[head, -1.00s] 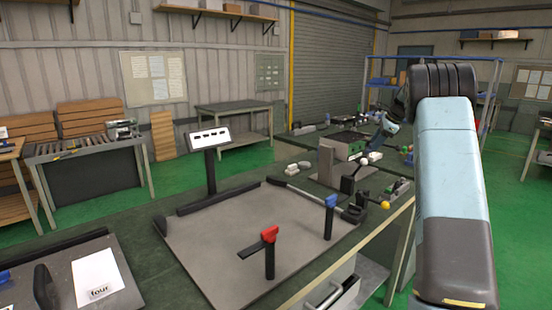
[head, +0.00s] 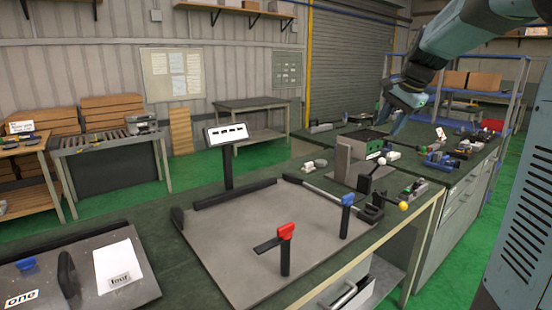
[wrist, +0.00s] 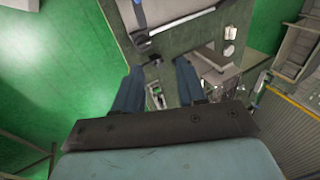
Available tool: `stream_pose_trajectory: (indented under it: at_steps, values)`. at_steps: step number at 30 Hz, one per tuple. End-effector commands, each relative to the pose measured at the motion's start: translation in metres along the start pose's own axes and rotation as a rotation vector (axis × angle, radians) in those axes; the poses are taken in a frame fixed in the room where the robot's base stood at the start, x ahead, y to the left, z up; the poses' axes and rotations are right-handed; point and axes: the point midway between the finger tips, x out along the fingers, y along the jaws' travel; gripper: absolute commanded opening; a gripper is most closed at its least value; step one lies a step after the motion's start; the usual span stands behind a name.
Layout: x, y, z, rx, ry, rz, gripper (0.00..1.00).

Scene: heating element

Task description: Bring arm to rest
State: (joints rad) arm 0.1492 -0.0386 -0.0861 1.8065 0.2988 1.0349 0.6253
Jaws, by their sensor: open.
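My arm (head: 460,45) reaches in from the upper right of the head view, bends at a wrist joint and points down and left. My gripper (head: 394,122) hangs over the far part of the workbench, near a grey box with a green front (head: 372,147). In the wrist view, the two blue fingers of my gripper (wrist: 157,80) are spread apart with nothing between them. The bench top shows below and beyond them. The head view does not show clearly how far the fingertips are above the bench.
A grey board (head: 245,240) with a red-topped post (head: 286,235) and a blue-topped post (head: 347,202) lies nearer. A yellow-knobbed lever (head: 403,206) stands by the bench edge. Several tools and parts crowd the right bench. A blue-framed shelf (head: 520,85) stands behind. Green floor is open.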

Motion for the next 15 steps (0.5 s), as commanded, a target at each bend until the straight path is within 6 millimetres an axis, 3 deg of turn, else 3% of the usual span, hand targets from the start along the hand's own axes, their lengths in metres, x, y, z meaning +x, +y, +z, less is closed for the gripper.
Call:
stream_pose_trajectory:
  at_steps: [3, 15]
  values:
    - [-0.015, 0.02, 0.036, -0.115, 0.016, 0.005, 0.4]
    - [-0.037, 0.1, 0.137, -0.506, 0.077, 0.039, 0.4]
